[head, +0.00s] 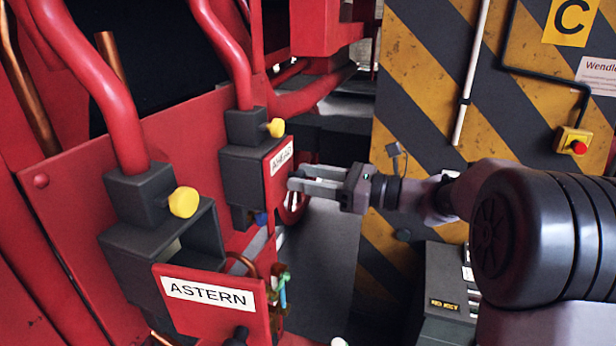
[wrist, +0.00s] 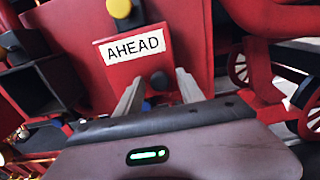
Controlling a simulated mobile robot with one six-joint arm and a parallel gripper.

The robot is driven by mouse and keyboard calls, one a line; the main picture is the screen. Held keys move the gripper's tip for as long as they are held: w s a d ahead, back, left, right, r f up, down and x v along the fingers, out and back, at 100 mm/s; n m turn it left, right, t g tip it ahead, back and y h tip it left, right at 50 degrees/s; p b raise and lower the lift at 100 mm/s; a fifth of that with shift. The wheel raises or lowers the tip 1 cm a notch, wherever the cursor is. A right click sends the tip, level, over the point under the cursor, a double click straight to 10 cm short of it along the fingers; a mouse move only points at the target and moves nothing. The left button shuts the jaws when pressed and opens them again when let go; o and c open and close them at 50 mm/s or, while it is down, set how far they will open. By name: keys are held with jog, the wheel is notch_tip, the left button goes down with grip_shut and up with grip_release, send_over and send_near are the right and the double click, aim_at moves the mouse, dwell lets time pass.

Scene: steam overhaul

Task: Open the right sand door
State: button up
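The right sand door is the red AHEAD plate (head: 279,173) on the front of the right dark grey box (head: 239,178). It appears closed and upright in the head view, and it faces me in the wrist view (wrist: 115,72). A dark knob (wrist: 160,80) shows low on this door, between my fingertips in the wrist view. My gripper (head: 293,184) reaches in from the right, close to the door. Its two grey fingers are apart, also in the wrist view (wrist: 158,88). I cannot tell whether they touch the knob.
The ASTERN door (head: 212,303) hangs open below the left box (head: 150,240), whose hollow shows. Yellow knobs (head: 183,202) sit on the boxes. Red pipes (head: 90,85) run above. A yellow-and-black striped wall (head: 425,75) stands behind my arm.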

jog(key=shift+d, duration=0.1)
grip_shut()
jog(key=shift+r, duration=0.1)
dwell(1.0)
